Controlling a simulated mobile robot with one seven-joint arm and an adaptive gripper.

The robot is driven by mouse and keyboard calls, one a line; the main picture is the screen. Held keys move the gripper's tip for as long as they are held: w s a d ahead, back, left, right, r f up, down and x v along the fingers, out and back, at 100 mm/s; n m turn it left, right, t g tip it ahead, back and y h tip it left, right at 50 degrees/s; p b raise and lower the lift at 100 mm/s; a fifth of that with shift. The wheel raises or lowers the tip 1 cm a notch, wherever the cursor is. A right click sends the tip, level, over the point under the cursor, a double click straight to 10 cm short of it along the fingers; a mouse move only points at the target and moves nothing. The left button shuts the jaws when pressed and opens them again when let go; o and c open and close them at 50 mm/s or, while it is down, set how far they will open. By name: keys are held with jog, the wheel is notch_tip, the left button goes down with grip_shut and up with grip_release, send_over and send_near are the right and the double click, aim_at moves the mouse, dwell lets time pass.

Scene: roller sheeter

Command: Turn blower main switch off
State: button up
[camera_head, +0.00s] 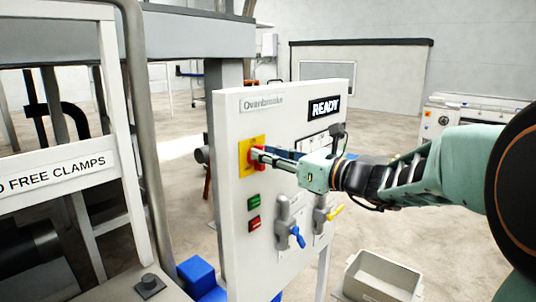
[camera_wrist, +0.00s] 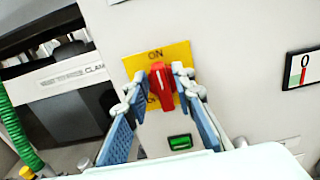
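The blower main switch is a red rotary knob (camera_wrist: 161,88) on a yellow plate (camera_wrist: 183,53) on the white panel. In the wrist view the knob stands nearly upright below the word ON; other lettering on the plate is mostly covered. In the head view the yellow plate (camera_head: 244,168) is at the panel's upper left, with the knob partly hidden by my gripper (camera_head: 258,156). My gripper's two fingers (camera_wrist: 160,79) are apart, one on each side of the knob. A small gap shows on the left; I cannot tell whether the right fingertip touches.
Below the switch are a green button (camera_head: 254,202) and a red button (camera_head: 254,222). Blue (camera_head: 298,237) and yellow (camera_head: 335,212) handled levers sit lower right. A READY sign (camera_head: 324,107) is above. A metal frame (camera_head: 125,130) stands close on the left; a grey bin (camera_head: 383,277) is lower right.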

grip_shut()
jog(key=shift+f+b, duration=0.15)
jog(key=shift+b, duration=0.35)
jog(key=n+b, duration=0.5)
jog(key=b, duration=0.2)
jog(key=f+n+b, duration=0.1)
jog(key=n+b, duration=0.3)
jog(key=b, duration=0.2)
jog(key=s+a+n+b, duration=0.1)
jog(key=n+b, duration=0.4)
jog(key=b, duration=0.2)
jog(key=shift+s+f+n+b, duration=0.1)
jog(key=shift+f+n+b, duration=0.2)
jog(key=n+b, duration=0.3)
jog(key=shift+r+n+b, duration=0.1)
jog(key=shift+n+b, duration=0.2)
jog(key=shift+b, duration=0.05)
